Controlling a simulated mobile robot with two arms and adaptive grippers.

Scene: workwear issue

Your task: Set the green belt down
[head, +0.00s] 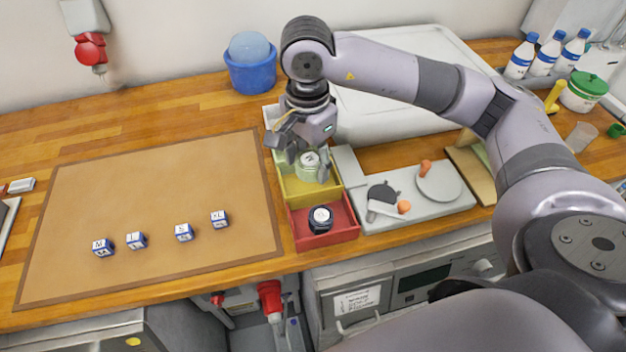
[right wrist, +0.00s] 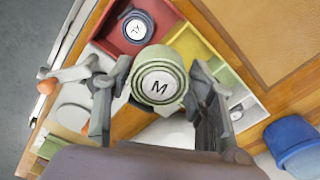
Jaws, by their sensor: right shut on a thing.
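The green belt (head: 309,162) is a pale green roll with a round white label; the label reads M in the right wrist view (right wrist: 160,84). My right gripper (head: 307,170) is shut on the belt, one finger on each side, and points down. It holds the belt over the coloured sorting boxes, around the yellow box (head: 310,191). I cannot tell how high the belt is above it. The red box (head: 346,235) in front holds a dark rolled belt (head: 320,218). A pale green box (right wrist: 236,78) lies behind the yellow one, partly hidden. My left gripper is not in view.
A brown mat (head: 150,190) on the left bears several lettered cubes (head: 184,232). A grey tray (head: 440,208) with tools stands to the right of the boxes.

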